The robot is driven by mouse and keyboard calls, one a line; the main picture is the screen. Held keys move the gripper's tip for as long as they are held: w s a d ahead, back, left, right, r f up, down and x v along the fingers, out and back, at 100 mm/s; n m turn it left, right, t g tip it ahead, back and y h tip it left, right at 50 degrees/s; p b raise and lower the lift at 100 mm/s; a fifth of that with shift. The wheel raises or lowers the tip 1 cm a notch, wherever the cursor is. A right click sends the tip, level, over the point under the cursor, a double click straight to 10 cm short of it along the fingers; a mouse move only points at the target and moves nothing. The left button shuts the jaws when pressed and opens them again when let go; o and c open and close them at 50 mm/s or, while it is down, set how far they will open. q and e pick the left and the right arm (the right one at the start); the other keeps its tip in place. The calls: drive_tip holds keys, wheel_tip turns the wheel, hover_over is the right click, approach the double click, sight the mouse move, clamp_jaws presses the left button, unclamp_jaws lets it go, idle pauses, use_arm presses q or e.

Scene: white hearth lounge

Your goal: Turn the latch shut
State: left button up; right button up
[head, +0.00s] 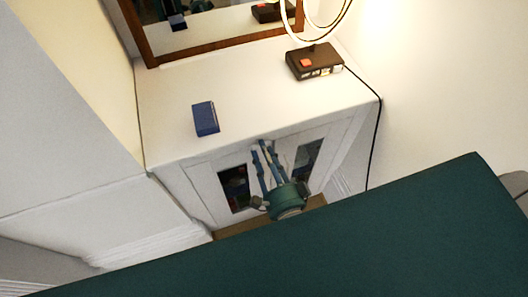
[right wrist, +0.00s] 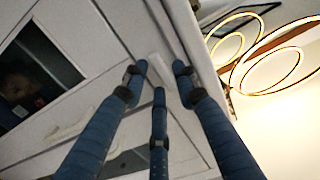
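The white cabinet (head: 200,172) has two doors with dark glass panes. My right gripper (head: 265,150) reaches up to the top of the doors, near where they meet. In the right wrist view its three blue fingers (right wrist: 159,76) are spread apart. A small pale bar (right wrist: 157,65), which looks like the latch, lies between and just beyond the fingertips, near the cabinet's top edge. I cannot tell whether any finger touches it. The latch is too small and covered to make out in the head view. My left gripper is not in view.
On the cabinet top are a blue box (head: 205,118), a dark brown device (head: 314,62) with an orange button, and a wood-framed mirror (head: 205,45). A glowing ring lamp (head: 316,30) stands behind. A black cord (head: 378,125) hangs at the right side.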

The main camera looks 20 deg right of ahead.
drive_tip(key=s, duration=1.2)
drive_tip(key=shift+d, duration=0.2)
drive_tip(key=s+f+n+g+y, duration=0.1)
drive_tip(key=s+f+n+g, duration=0.2)
drive_tip(key=f, duration=0.6)
drive_tip(key=f+n+g+y, duration=0.1)
drive_tip(key=f+n+g, duration=0.1)
drive_tip(key=f+n, duration=0.5)
drive_tip(key=s+f+n+g, duration=0.2)
drive_tip(key=f+g, duration=0.1)
drive_tip(key=f, duration=0.8)
drive_tip(key=s+d+f+n+g+h, duration=0.1)
drive_tip(key=s+d+f+n+g, duration=0.3)
drive_tip(key=s+f, duration=0.4)
drive_tip(key=s+d+f+n+g+h, duration=0.1)
drive_tip(key=s+d+f+n+g, duration=0.3)
drive_tip(key=s+f, duration=0.4)
drive_tip(key=s+d+g, duration=0.1)
drive_tip(key=s, duration=0.2)
drive_tip(key=shift+s+d+f+h, duration=0.3)
drive_tip(key=shift+s+d+f, duration=0.05)
drive_tip(key=shift+d, duration=0.05)
